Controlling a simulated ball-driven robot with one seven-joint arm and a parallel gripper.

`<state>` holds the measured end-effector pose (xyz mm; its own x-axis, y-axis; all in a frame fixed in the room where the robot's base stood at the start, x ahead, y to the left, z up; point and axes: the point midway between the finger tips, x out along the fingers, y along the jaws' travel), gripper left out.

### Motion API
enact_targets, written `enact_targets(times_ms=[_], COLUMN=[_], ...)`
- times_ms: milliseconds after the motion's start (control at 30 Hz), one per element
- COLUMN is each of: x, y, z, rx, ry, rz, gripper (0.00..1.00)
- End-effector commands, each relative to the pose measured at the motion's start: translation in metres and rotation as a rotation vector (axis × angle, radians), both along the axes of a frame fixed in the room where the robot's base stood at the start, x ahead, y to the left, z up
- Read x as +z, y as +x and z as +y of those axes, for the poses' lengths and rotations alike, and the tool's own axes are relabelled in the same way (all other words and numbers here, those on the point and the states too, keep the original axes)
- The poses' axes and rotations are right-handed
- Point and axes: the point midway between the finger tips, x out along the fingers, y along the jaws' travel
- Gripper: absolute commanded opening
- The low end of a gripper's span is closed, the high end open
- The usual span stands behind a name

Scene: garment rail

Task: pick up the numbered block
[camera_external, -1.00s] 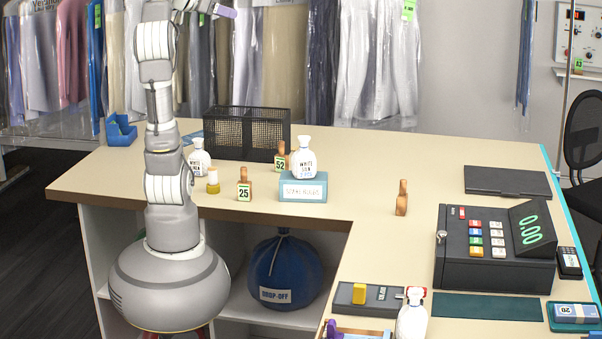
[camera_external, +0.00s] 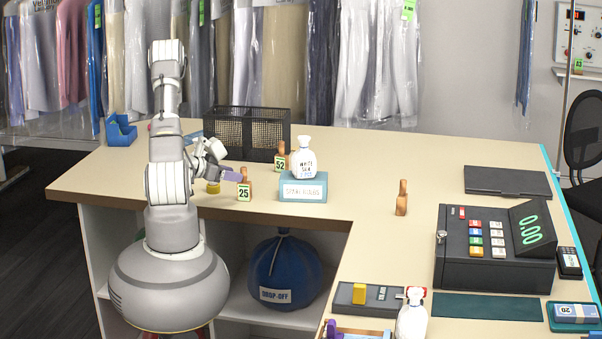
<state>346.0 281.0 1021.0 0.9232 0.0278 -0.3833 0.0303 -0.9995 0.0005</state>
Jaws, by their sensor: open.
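A wooden block with a green-and-white tag reading 25 (camera_external: 244,192) stands upright near the counter's front edge, right of my arm. My gripper (camera_external: 238,177) is open, low over the counter, with its purple fingertips at the upper left of this block. Whether they touch it cannot be told. A second block, tagged 52 (camera_external: 280,162), stands farther back. A third wooden block (camera_external: 401,199) stands to the right with no number visible from here.
A white bottle (camera_external: 304,160) stands on a pale blue box (camera_external: 303,188) right of block 25. A yellow-capped item (camera_external: 213,187) is just left of my gripper. A black mesh basket (camera_external: 247,131) stands behind. The middle right of the counter (camera_external: 365,165) is clear.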

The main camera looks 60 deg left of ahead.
Motion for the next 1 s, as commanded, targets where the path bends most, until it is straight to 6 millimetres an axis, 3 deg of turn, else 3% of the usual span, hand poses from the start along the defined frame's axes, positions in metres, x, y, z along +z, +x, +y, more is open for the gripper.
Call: enact_targets(times_ms=[400, 700, 933, 1000], x=[-0.022, -0.023, -0.023, -0.023], y=[0.059, 0.066, 0.066, 0.066], z=[-0.002, -0.002, -0.002, -0.002], rx=[-0.004, -0.002, -0.002, -0.002], ry=[0.001, -0.001, 0.000, 0.000], rz=[-0.002, -0.002, -0.002, -0.002], gripper=[0.53, 0.53, 0.02, 0.00])
